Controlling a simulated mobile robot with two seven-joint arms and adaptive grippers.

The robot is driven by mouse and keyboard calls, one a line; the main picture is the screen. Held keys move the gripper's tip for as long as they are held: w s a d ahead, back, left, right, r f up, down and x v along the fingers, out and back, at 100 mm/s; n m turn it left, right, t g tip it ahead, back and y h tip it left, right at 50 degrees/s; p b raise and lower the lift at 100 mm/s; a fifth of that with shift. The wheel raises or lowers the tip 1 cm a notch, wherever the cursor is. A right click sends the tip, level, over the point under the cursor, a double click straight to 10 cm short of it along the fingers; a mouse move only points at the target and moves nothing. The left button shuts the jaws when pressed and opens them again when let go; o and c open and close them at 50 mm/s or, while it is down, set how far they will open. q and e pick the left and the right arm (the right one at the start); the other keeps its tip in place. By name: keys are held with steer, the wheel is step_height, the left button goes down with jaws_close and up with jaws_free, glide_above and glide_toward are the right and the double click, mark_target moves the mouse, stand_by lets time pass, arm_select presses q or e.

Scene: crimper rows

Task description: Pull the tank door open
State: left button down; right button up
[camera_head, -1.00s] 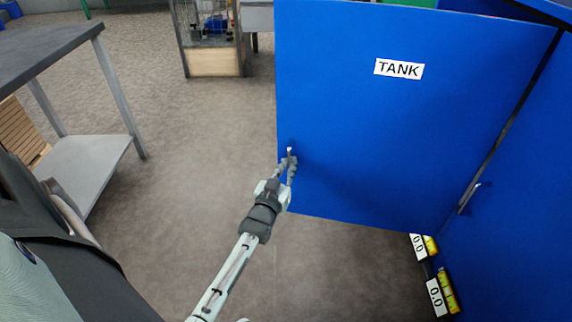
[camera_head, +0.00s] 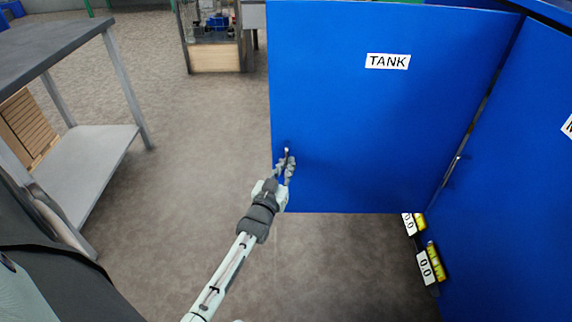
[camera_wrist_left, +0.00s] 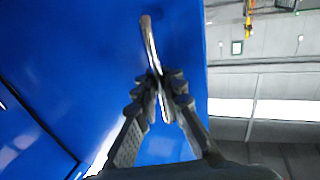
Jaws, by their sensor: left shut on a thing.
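The tank door (camera_head: 390,120) is a blue panel with a white TANK label (camera_head: 387,61). It stands swung out from the blue cabinet (camera_head: 520,190), with its hinge side at the right. Its metal handle (camera_head: 287,151) is near the lower left edge of the door. My left gripper (camera_head: 284,163) is shut on this handle. In the left wrist view the fingers (camera_wrist_left: 160,88) close around the curved silver handle (camera_wrist_left: 150,42), with the blue door behind. My right gripper is not in view.
A grey table with a lower shelf (camera_head: 95,165) stands at the left, with a wooden crate (camera_head: 28,125) by it. A display case (camera_head: 213,40) stands at the back. Yellow-and-white gauges marked 0.0 (camera_head: 430,264) sit low by the cabinet. The floor between table and door is clear.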

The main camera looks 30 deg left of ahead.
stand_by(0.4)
arm_select(q)
steer(key=c, duration=1.9)
jaws_free()
steer(key=shift+s+a, duration=0.1)
steer(key=v, duration=1.2)
steer(key=s+d+f+m+g+h, duration=0.1)
steer(key=s+d+f+g, duration=0.1)
steer(key=f+g, duration=0.3)
steer(key=s+d+f+m+g+h, duration=0.1)
steer(key=s+d+f+g+h, duration=0.15)
steer(key=f, duration=0.35)
steer(key=s+d+f+m+g, duration=0.1)
steer(key=s+f+g, duration=0.2)
steer(key=s, duration=0.4)
steer(key=s+d+f+m+g, duration=0.1)
steer(key=s+d+f+g, duration=0.1)
steer(key=s+f+g, duration=0.2)
steer(key=s, duration=0.3)
